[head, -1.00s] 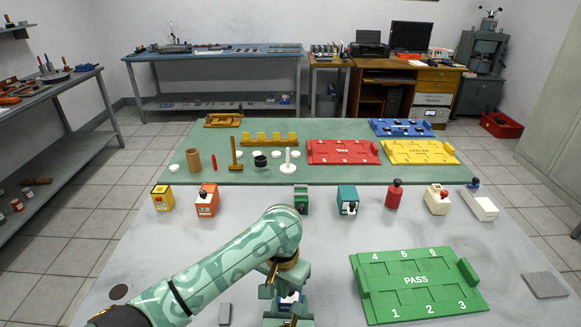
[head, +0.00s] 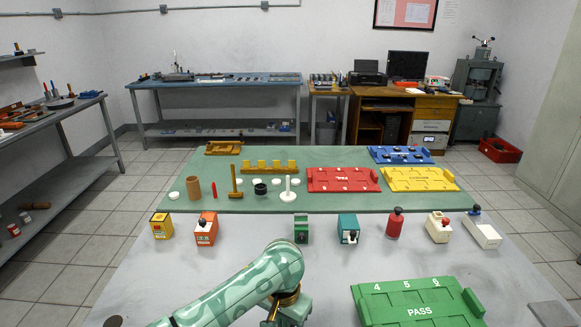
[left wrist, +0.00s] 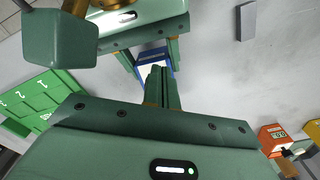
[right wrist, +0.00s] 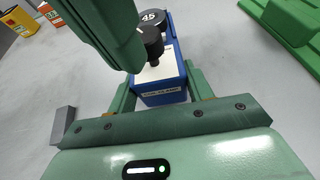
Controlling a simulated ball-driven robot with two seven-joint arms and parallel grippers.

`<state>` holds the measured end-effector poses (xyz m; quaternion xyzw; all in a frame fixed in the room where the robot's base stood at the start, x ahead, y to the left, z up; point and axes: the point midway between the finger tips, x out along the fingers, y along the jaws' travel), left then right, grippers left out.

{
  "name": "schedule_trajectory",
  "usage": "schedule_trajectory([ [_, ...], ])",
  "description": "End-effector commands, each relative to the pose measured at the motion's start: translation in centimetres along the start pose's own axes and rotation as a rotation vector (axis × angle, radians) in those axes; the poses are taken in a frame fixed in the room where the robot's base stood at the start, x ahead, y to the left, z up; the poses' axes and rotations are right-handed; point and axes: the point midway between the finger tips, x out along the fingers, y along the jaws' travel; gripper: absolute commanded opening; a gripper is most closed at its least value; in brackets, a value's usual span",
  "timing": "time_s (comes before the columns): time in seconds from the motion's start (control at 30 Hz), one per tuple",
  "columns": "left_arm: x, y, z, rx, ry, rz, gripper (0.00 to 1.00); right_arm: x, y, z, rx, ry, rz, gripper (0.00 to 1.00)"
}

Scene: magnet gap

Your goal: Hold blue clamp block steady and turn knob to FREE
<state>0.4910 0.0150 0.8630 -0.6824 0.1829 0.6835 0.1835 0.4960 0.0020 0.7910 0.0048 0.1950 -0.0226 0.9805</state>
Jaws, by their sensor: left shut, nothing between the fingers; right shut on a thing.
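The blue clamp block (right wrist: 172,88) stands between the fingers of my right gripper (right wrist: 160,92), which is shut on its sides. Its top is pale, with a black knob (right wrist: 150,42) and a black disc marked 45 (right wrist: 152,17) farther back. A green part of my left arm or hand (right wrist: 100,28) overlaps the knob's left side. In the left wrist view, the fingers of my left gripper (left wrist: 158,78) are together and empty, over the blue block (left wrist: 153,64). Whether they touch the knob is hidden. The head view shows neither fingertips nor clamp block.
A green PASS tray (head: 415,300) lies to the right on the grey table. A grey block (right wrist: 63,125) lies near the clamp block. A row of small devices, including a green one (head: 301,229) and a red one (head: 394,223), stands at the far edge.

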Motion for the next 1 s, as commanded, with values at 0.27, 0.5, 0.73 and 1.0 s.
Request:
schedule_trajectory([
  [0.27,-0.03,0.18,-0.05,-0.001,0.003,0.000,0.00,-0.03,-0.03,-0.24,-0.001,0.004,0.000,0.19],
  [0.5,-0.04,0.61,-0.05,0.000,0.002,0.002,0.00,-0.03,-0.02,-0.24,-0.001,0.004,0.000,0.19],
  [0.73,-0.05,0.67,-0.07,0.000,0.003,0.002,0.00,-0.04,-0.01,-0.24,-0.002,0.004,0.000,0.19],
  [1.0,-0.03,0.68,0.34,-0.001,0.003,0.002,0.00,-0.04,-0.01,-0.23,-0.002,0.004,0.000,0.19],
])
